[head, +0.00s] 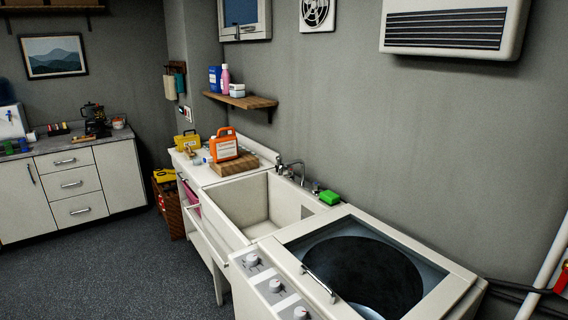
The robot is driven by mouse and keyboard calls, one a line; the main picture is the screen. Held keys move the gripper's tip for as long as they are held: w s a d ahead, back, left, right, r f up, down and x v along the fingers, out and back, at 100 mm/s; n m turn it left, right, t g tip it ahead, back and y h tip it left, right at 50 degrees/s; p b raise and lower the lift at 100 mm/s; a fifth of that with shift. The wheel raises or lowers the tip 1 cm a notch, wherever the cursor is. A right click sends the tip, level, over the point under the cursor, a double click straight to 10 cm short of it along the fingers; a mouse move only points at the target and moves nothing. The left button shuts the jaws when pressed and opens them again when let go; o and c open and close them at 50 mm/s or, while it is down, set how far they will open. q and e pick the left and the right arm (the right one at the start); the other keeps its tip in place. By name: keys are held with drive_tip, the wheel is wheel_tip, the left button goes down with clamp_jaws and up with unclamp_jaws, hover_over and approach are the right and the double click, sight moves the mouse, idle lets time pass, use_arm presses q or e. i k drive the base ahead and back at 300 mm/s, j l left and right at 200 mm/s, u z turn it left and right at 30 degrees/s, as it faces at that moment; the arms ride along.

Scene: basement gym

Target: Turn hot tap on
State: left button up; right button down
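In the head view, a metal tap (291,167) stands at the back rim of the white sink (233,205), against the grey wall. Its spout reaches out over the basin. The tap's handles are too small to tell apart, so I cannot tell which is hot or how they are turned. I cannot make out any water running from the spout. Neither of my grippers is in view.
A white appliance with a dark round lid (362,272) stands right of the sink. A green sponge (330,197) lies beside the tap. An orange container (224,146) stands on a wooden board (236,164) left of the basin. The floor (100,262) at left is clear.

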sight(291, 172)
drive_tip(key=i+z, duration=0.1)
drive_tip(key=z, duration=0.4)
drive_tip(key=j+z, duration=0.15)
drive_tip(key=z, duration=0.35)
drive_tip(key=j+z, duration=0.1)
drive_tip(key=z, duration=0.4)
drive_tip(key=i+j+z, duration=0.1)
drive_tip(key=j+z, duration=0.15)
drive_tip(key=j, duration=0.3)
drive_tip(key=j+z, duration=0.3)
drive_tip(key=j, duration=0.3)
drive_tip(key=j+z, duration=0.25)
drive_tip(key=j, duration=0.35)
drive_tip(key=k+j+z, duration=0.1)
drive_tip(key=j+z, duration=0.2)
drive_tip(key=j, duration=0.25)
drive_tip(key=k+j+z, duration=0.1)
drive_tip(key=j+z, duration=0.15)
drive_tip(key=j, duration=0.3)
